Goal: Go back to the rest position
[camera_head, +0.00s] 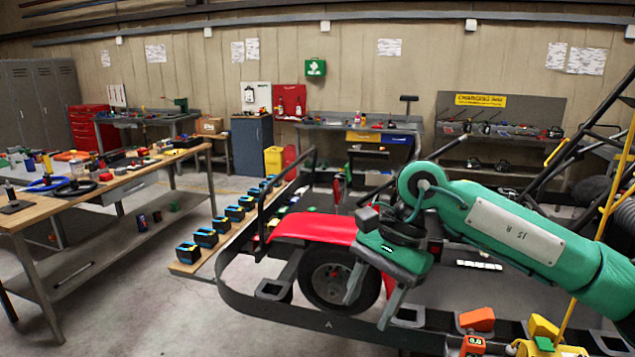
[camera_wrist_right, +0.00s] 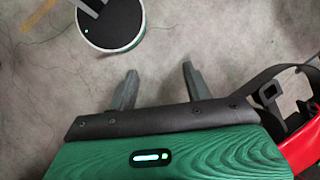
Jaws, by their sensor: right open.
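My right arm comes in from the right in the head view, a green link with a grey gripper (camera_head: 374,293) at its end. The gripper points down in front of the kart's red fender (camera_head: 310,228) and black wheel (camera_head: 328,279). Its two fingers are apart with nothing between them. In the right wrist view the open fingers (camera_wrist_right: 158,74) show over bare concrete floor. My left gripper is not in view.
The kart's dark bumper frame (camera_head: 262,308) runs along the stand close to my right gripper. The red kart part (camera_wrist_right: 300,128) is at the right of the wrist view. A workbench (camera_head: 115,190) with tools stands at left.

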